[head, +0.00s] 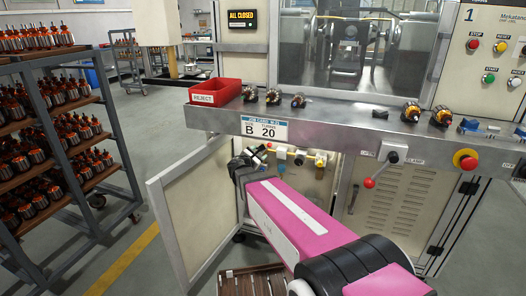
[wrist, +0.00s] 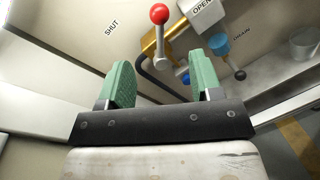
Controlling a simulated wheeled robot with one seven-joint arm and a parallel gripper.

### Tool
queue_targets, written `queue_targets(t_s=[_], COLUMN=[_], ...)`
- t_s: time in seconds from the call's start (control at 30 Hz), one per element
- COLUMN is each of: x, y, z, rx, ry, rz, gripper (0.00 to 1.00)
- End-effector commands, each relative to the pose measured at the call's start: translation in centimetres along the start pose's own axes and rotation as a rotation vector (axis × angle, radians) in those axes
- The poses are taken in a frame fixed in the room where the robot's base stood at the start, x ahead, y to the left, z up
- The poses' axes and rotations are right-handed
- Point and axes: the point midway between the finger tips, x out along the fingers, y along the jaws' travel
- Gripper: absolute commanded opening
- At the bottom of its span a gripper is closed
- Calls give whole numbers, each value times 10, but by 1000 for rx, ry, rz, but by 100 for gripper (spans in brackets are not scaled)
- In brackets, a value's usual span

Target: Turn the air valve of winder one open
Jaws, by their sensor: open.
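In the wrist view the air valve shows as a lever with a red ball knob (wrist: 159,14) on a brass body (wrist: 152,44). A "SHUT" label (wrist: 111,27) is to its left and an "OPEN" label (wrist: 202,8) to its right. The silver lever appears between my gripper's green fingers (wrist: 160,66), its knob beyond their tips. The fingers are apart, with nothing held; I cannot tell whether they touch the lever. In the head view my gripper (head: 243,165) is at the open cabinet under the ledge; I cannot make out the valve's lever there.
A blue fitting (wrist: 218,43) with a black knob, near a "DRAIN" label, is right of the valve. The open cabinet door (head: 190,210) stands left of my arm. The steel ledge (head: 335,120) overhangs the opening. A separate red-knobbed lever (head: 370,183) is on the front panel.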

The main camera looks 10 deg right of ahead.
Motion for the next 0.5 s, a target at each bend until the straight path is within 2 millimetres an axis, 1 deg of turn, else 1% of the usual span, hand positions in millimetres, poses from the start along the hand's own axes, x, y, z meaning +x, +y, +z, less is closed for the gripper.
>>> queue_targets(t_s=[0.1, 0.23, 0.37, 0.5], x=[-7, -11, -8, 7], y=[-3, -4, -4, -3], z=[3, 5, 6, 6], rx=[-200, -365, -428, -429], ry=[-39, -73, -87, -89], rz=[14, 20, 21, 20], gripper=[59, 59, 59, 59])
